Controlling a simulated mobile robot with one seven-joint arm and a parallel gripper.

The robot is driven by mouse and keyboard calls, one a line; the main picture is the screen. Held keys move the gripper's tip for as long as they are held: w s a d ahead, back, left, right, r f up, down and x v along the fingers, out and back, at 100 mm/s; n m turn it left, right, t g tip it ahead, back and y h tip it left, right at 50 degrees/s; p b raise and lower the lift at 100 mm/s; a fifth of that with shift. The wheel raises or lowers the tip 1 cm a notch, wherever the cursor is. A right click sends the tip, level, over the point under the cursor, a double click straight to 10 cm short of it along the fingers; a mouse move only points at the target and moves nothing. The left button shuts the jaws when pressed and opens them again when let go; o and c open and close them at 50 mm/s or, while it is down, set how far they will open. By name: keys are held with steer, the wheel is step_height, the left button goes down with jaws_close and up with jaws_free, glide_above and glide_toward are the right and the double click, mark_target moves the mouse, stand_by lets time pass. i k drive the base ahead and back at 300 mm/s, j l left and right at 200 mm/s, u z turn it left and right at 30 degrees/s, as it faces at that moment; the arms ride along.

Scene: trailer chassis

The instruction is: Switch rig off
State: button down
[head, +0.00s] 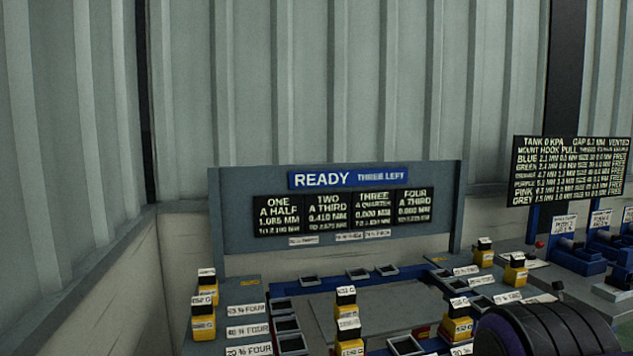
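The rig's grey panel (232,230) stands at the back of the bench in the head view. Its blue sign (345,178) reads READY, THREE LEFT. Several dark displays below it, such as the ONE display (279,215), show fractions and millimetre values. A dark readout board (570,170) at right starts with TANK 0 KPA and VENTED. A small red knob (540,245) sits below that board; I cannot tell whether it is a switch. A small black knob (558,286) is nearer. My gripper is not in view; a dark, purple-banded part of my arm fills the lower right corner.
Several yellow blocks with black tops, such as one (203,322) at left, stand around the bench. Dark open trays (287,325) and white labels (248,330) lie among them. Blue fixtures (578,258) crowd the right side. A corrugated wall (320,80) closes the back.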

mark_target(558, 286)
steer(key=i+z, duration=0.2)
steer(key=z, duration=1.35)
steer(key=i+j, duration=0.15)
steer(key=j, duration=0.2)
steer(key=i+j, duration=0.15)
steer(key=j, duration=0.2)
